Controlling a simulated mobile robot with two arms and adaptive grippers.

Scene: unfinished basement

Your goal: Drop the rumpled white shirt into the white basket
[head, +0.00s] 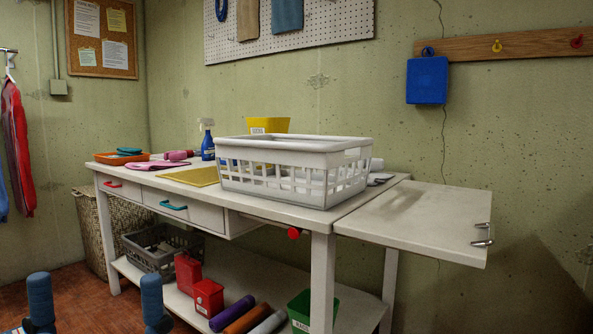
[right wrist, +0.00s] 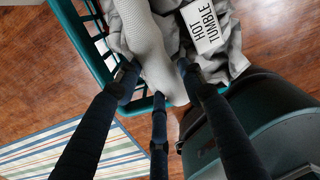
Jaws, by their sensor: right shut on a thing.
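The white basket (head: 290,195) stands upright on the white workbench in the head view, near the bench's right end. The cloth hangs over the edge of a teal basket (right wrist: 73,28) beside grey fabric. My right gripper is outside the head view. My left gripper (head: 96,300) shows its blue fingertips spread apart and empty at the lower left of the head view, in front of the bench.
Grey fabric with a "HOT TUMBLE" tag (right wrist: 203,22) lies in the teal basket. A dark round bin (right wrist: 265,115) is close on the right. The workbench (head: 330,222) has a bare side leaf (head: 420,215); a yellow container (head: 268,125) stands behind the white basket.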

